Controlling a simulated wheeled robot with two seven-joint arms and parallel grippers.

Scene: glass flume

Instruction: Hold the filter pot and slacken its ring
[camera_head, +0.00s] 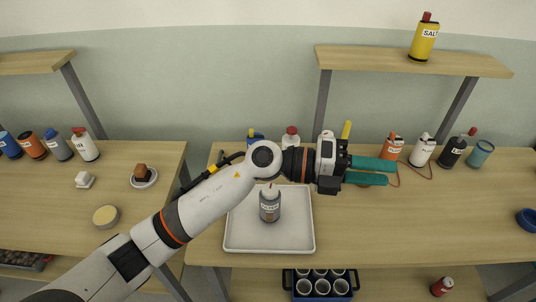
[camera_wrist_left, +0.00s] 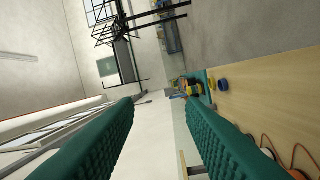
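The fingers also show apart in the left wrist view (camera_wrist_left: 160,118). My right gripper is not in view.
Several bottles, including an orange one (camera_head: 392,146) and a black one (camera_head: 456,149), stand along the back of the table. A blue ring-shaped thing (camera_head: 527,219) lies at the right. A crate of white cups (camera_head: 320,284) sits below the front edge. The table right of the tray is clear.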

